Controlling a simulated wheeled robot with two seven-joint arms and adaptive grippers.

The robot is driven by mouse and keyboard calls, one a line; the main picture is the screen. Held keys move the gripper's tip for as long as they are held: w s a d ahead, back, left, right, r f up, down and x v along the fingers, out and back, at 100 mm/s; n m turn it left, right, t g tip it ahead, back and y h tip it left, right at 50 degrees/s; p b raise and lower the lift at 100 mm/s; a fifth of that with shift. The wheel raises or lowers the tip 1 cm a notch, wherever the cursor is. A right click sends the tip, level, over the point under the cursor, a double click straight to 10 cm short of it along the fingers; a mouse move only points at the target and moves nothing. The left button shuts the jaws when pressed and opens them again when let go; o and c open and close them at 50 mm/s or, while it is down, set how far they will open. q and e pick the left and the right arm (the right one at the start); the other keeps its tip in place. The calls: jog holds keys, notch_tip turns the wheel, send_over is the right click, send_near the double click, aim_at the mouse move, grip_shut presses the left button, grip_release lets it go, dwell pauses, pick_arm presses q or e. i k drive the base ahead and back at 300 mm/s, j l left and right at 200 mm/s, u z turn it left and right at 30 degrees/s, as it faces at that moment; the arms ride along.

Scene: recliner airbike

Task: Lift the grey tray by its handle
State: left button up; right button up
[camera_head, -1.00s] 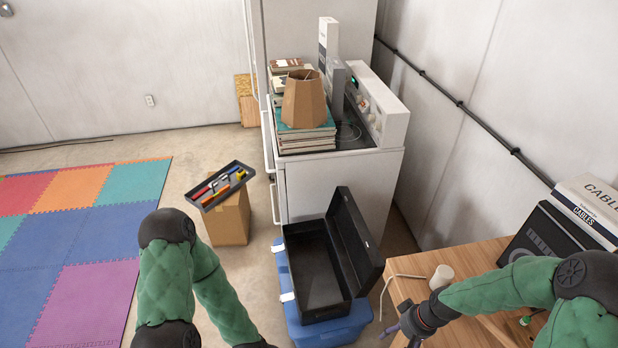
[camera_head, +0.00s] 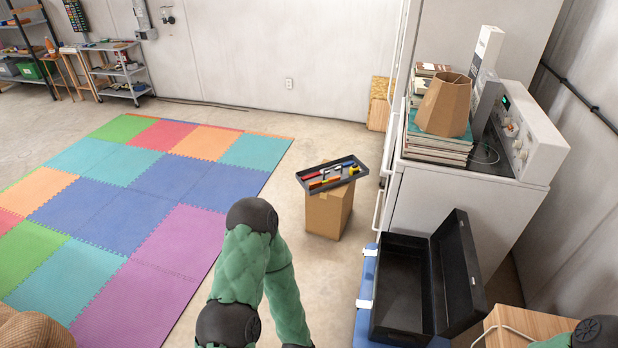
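The grey tray (camera_head: 345,181) is dark grey and shallow, and holds several tools with red, yellow and orange handles. It rests tilted on top of a cardboard box (camera_head: 327,214) standing on the floor. I cannot make out its handle clearly. My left arm comes up from the bottom middle and bends back down, in front of and below the box. Its gripper is below the picture's edge. Only a bit of my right arm shows at the bottom right corner, and its gripper is out of view.
A black open case (camera_head: 403,290) sits on a blue bin (camera_head: 366,302) right of the box. A white stove (camera_head: 455,214) bears books and a lampshade (camera_head: 444,104). A wooden table (camera_head: 517,324) is at bottom right. Foam mats (camera_head: 168,176) cover the left floor; bare floor surrounds the box.

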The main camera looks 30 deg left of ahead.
aim_at(345, 176)
jog(key=i+j+u, duration=0.15)
jog(key=u, duration=0.35)
jog(key=i+j+u, duration=0.15)
jog(key=u, duration=0.3)
jog(key=i+u, duration=0.2)
jog(key=u, duration=0.3)
jog(key=i, duration=2.4)
jog(key=i+z, duration=0.1)
jog(key=i, duration=0.45)
jog(key=i+j, duration=0.1)
jog(key=i, duration=0.45)
jog(key=i+j+z, duration=0.15)
jog(key=i, duration=0.9)
jog(key=i+z, duration=0.15)
jog(key=z, duration=2)
jog(key=i+l+z, duration=0.1)
jog(key=z, duration=0.4)
jog(key=i+l+z, duration=0.15)
jog(key=z, duration=0.35)
jog(key=i+l+z, duration=0.1)
jog(key=z, duration=0.4)
